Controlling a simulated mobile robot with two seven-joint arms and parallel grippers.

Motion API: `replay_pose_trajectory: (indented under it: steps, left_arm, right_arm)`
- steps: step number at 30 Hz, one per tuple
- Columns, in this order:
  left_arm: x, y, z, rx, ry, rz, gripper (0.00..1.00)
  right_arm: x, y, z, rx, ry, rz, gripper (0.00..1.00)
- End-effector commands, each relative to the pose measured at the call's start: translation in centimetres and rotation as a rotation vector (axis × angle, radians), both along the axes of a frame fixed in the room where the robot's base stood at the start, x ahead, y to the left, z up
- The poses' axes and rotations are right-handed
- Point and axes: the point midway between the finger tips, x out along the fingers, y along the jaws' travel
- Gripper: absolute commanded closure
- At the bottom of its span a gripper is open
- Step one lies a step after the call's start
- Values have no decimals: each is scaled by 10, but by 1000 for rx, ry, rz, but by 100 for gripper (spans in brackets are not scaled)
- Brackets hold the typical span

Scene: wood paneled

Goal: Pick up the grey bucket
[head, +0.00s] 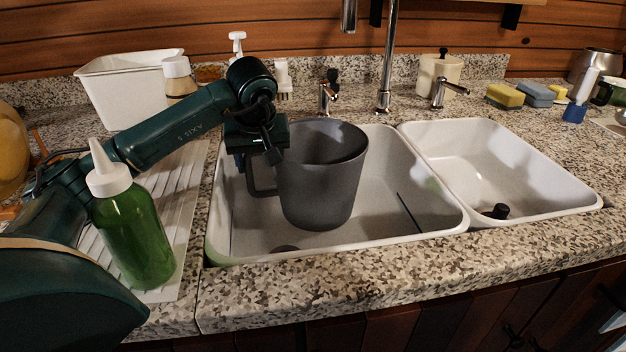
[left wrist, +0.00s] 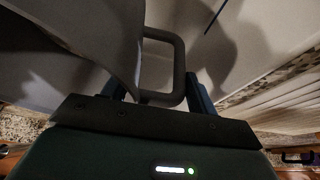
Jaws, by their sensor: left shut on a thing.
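The grey bucket (head: 318,185) is a dark grey, tapered pail with a side handle (head: 262,184). It is upright in the left sink basin (head: 412,205); I cannot tell whether its bottom touches the basin floor. My left gripper (head: 258,158) is at the bucket's left side, shut on its handle. In the left wrist view the handle (left wrist: 180,62) loops between the fingers of my left gripper (left wrist: 158,92), and the bucket wall (left wrist: 105,35) fills the upper left. My right gripper is not in view.
A green squeeze bottle (head: 135,235) stands on the white drainboard (head: 183,200) beside my left arm. A white tub (head: 118,95) is behind it. The faucet (head: 387,60) rises behind the bucket. The right basin (head: 490,165) holds only a small dark piece.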

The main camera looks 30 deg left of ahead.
Motion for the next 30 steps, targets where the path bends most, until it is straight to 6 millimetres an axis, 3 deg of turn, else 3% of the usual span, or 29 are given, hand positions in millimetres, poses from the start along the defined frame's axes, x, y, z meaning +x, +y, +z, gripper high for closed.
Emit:
replay_pose_trajectory:
  steps: [16, 30]
  left_arm:
    - [-1, 1, 0, 3, 3, 4, 100]
    - [1, 1, 7, -1, -14, 6, 100]
  right_arm:
    - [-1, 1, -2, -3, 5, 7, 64]
    - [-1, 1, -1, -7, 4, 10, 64]
